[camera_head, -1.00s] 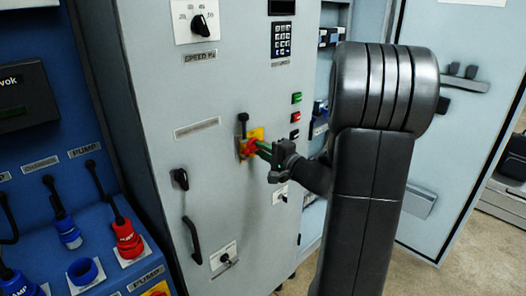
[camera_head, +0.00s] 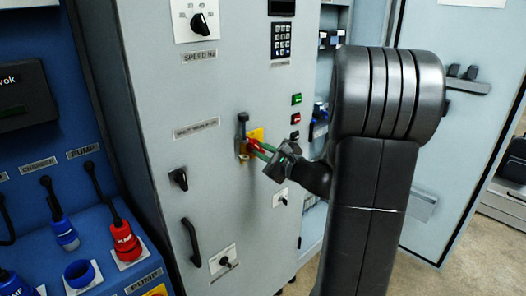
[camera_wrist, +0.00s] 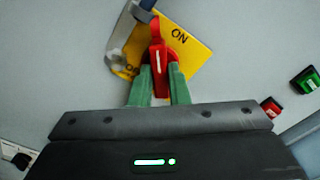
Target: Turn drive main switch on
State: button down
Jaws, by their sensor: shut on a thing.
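The drive main switch is a red handle (camera_wrist: 157,52) on a yellow plate (camera_wrist: 187,48) on the grey cabinet front. In the wrist view, "ON" is readable at the plate's upper right, and other lettering at its lower left is partly hidden. My gripper (camera_wrist: 160,82) has green fingers shut on the red handle, one on each side. In the head view, my gripper (camera_head: 266,152) reaches the switch from the right, and the yellow plate (camera_head: 257,135) shows behind the handle. A grey metal piece (camera_wrist: 125,40) lies beside the handle.
Green (camera_head: 296,99) and red (camera_head: 296,117) buttons are right of the switch. A black knob (camera_head: 179,178) and a door handle (camera_head: 191,240) sit lower left. The keypad (camera_head: 283,40) is above. An open cabinet door (camera_head: 440,130) stands behind my arm.

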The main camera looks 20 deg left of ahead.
jog(key=m+p, duration=0.1)
jog(key=m, duration=0.3)
jog(key=shift+p, duration=0.3)
jog(key=shift+m+p, duration=0.7)
jog(key=shift+m, duration=1.1)
jog(key=c, duration=1.4)
grip_release()
jog(key=b+v, duration=0.2)
jog(key=v, duration=1.2)
jog(key=shift+a+f, duration=0.1)
jog(key=shift+a, duration=0.1)
